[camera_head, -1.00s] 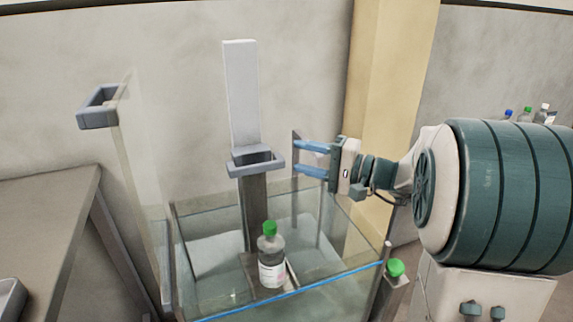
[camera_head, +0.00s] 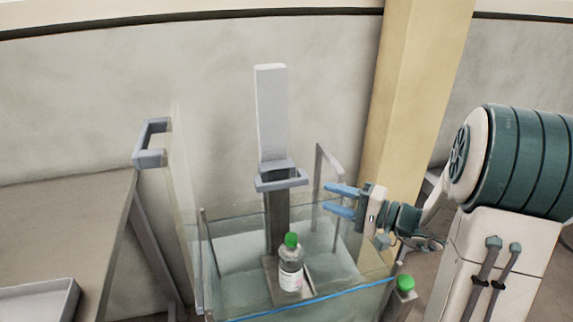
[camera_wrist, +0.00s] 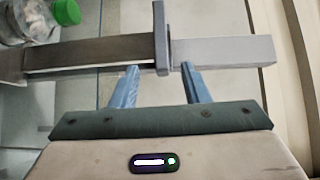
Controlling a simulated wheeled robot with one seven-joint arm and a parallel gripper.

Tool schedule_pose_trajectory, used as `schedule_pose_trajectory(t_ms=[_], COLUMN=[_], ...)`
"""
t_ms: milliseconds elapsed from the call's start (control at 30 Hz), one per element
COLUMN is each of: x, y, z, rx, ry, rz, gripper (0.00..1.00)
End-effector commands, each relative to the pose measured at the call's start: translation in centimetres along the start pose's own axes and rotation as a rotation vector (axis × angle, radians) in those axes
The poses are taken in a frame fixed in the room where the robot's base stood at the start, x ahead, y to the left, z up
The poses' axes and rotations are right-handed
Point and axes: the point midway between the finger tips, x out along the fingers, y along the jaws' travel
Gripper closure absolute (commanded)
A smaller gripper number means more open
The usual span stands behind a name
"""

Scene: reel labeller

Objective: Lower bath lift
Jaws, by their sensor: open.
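The bath lift is an upright post with a light grey upper part (camera_head: 271,110), a grey loop handle (camera_head: 281,179) and a dark lower part (camera_head: 277,222) reaching into a glass tank. A clear bottle with a green cap and white label (camera_head: 290,275) stands at its foot. My gripper (camera_head: 327,198) is open and empty, right of the handle and slightly lower in the picture. In the wrist view, the handle (camera_wrist: 161,40) appears between the open fingertips (camera_wrist: 160,67), beyond them. The light upper part (camera_wrist: 225,50) and green cap (camera_wrist: 66,11) show there too.
The glass tank (camera_head: 225,285) has a blue line along its front rim. Another grey handle (camera_head: 150,143) tops a clear panel at left, beside a table (camera_head: 70,220) with a tray (camera_head: 40,298). A green-capped item (camera_head: 404,283) stands at the tank's right corner. A yellow pillar (camera_head: 415,90) rises behind.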

Motion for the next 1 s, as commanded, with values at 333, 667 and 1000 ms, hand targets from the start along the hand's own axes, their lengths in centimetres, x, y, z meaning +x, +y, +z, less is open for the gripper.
schedule_pose_trajectory(t_ms=[333,667,1000], x=[0.0,6.3,12.0], y=[0.1,-0.1,-0.2], z=[1.3,1.4,1.3], rx=[0.0,0.001,0.0], ry=[-0.001,-0.006,-0.002], rz=[-0.025,-0.024,-0.024], gripper=[0.58,0.58,0.58])
